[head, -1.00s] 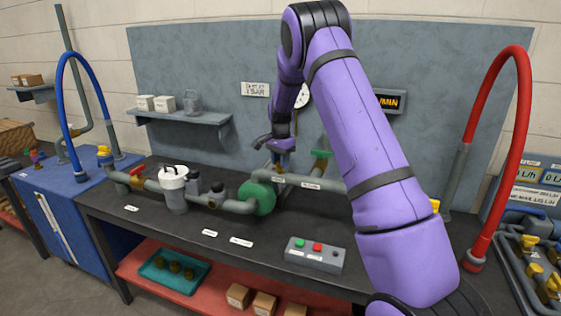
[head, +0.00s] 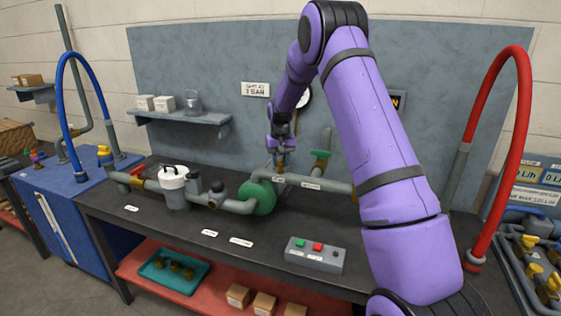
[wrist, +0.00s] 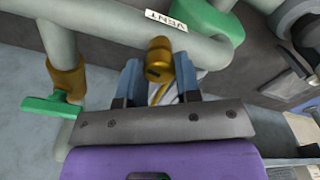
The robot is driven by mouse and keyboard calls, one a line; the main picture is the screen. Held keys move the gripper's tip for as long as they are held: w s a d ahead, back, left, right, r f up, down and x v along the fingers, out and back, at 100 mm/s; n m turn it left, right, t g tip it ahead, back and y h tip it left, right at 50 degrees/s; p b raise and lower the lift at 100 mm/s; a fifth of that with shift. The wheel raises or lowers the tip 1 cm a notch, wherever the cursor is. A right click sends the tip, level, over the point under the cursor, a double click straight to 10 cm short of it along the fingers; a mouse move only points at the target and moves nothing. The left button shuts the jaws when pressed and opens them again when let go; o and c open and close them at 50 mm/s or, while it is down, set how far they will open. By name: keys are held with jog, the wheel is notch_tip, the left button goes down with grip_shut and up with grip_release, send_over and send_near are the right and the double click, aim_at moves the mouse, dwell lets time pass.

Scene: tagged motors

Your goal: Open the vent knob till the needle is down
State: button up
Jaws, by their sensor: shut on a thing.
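The brass vent knob (wrist: 158,50) sits on the grey pipe next to the VENT label (wrist: 166,19) in the wrist view. My gripper (wrist: 159,75) has one finger on each side of the knob and is shut on it. In the head view my gripper (head: 281,165) points down at the pipe behind the green pump (head: 258,197). The pressure gauge (head: 305,97) on the back wall is mostly hidden by my arm, so its needle cannot be read.
A green-handled valve (head: 321,157) stands just right of my gripper, and its green handle (wrist: 50,108) is left in the wrist view. A button box (head: 315,255) stands at the bench front. The bench front centre is mostly clear.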

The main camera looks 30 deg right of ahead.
aim_at(281, 161)
jog(key=shift+n, duration=1.2)
jog(key=o, duration=0.9)
notch_tip(281, 161, up, 11)
jog(key=shift+f, duration=0.1)
